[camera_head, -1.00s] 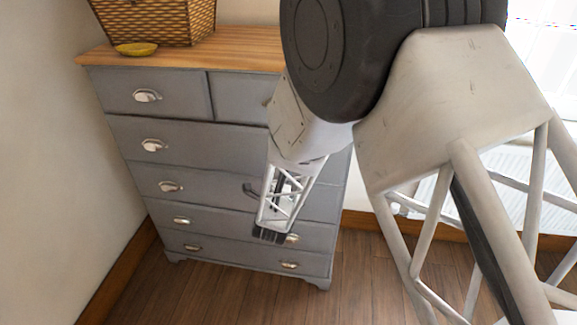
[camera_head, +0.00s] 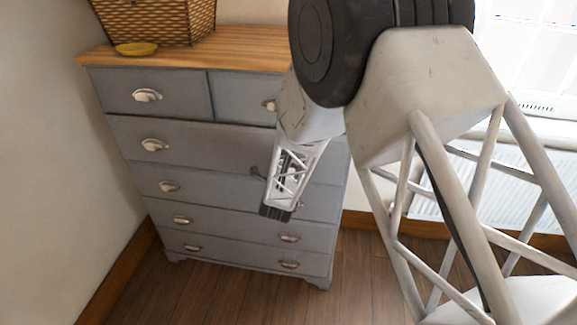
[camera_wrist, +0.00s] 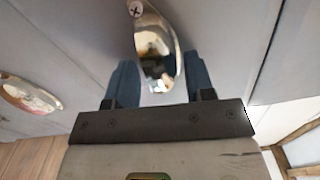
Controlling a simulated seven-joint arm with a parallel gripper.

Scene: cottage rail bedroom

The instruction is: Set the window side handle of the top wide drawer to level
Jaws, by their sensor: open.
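The grey dresser's top wide drawer (camera_head: 200,148) is below the two small top drawers. Its left handle (camera_head: 153,145) is a silver cup pull and sits level. My arm hides its window side handle in the head view. In the wrist view a shiny cup handle (camera_wrist: 158,55) hangs turned, its long side running nearly up and down the picture, with a screw at its upper end. My gripper (camera_wrist: 158,65) is open, with one blue-grey finger on each side of this handle. I cannot tell whether either finger touches it.
Another cup handle (camera_wrist: 30,95) shows at the left of the wrist view. A wicker basket (camera_head: 155,20) and a yellow dish (camera_head: 137,49) stand on the wooden dresser top (camera_head: 240,50). The window and a white radiator (camera_head: 500,190) are at the right. Wooden floor lies in front.

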